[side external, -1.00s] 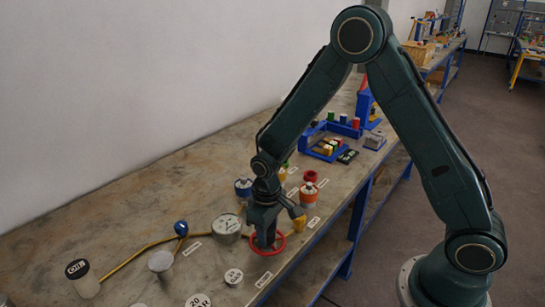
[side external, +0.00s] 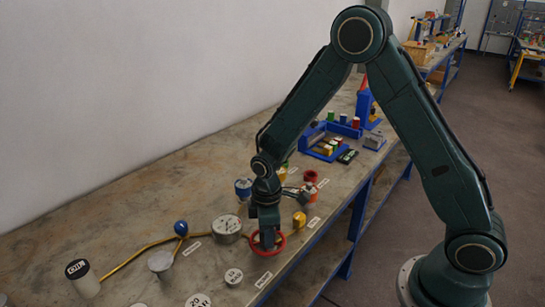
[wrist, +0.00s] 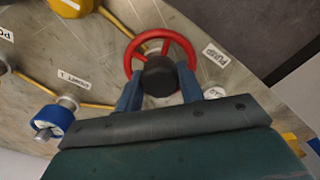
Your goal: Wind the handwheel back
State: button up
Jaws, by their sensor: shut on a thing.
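The handwheel (side external: 283,243) is a red ring lying flat near the front edge of the bench in the side view. In the wrist view, the handwheel (wrist: 187,48) shows its red rim and spokes around a dark round hub (wrist: 160,76). My gripper (side external: 267,243) points straight down into the middle of the wheel. In the wrist view, the two blue-grey fingers of my gripper (wrist: 160,90) stand on either side of the hub, shut on it. The fingertips are partly hidden by the hub and rim.
A grey round gauge (side external: 227,229) stands left of the wheel. A PUMP label (wrist: 215,55) lies beside the wheel.

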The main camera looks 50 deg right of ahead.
dwell(0.3)
jog(key=o, duration=1)
jog(key=shift+r, duration=0.1)
notch_tip(320, 180, up, 14)
jog(key=shift+f, duration=0.15)
dwell(0.3)
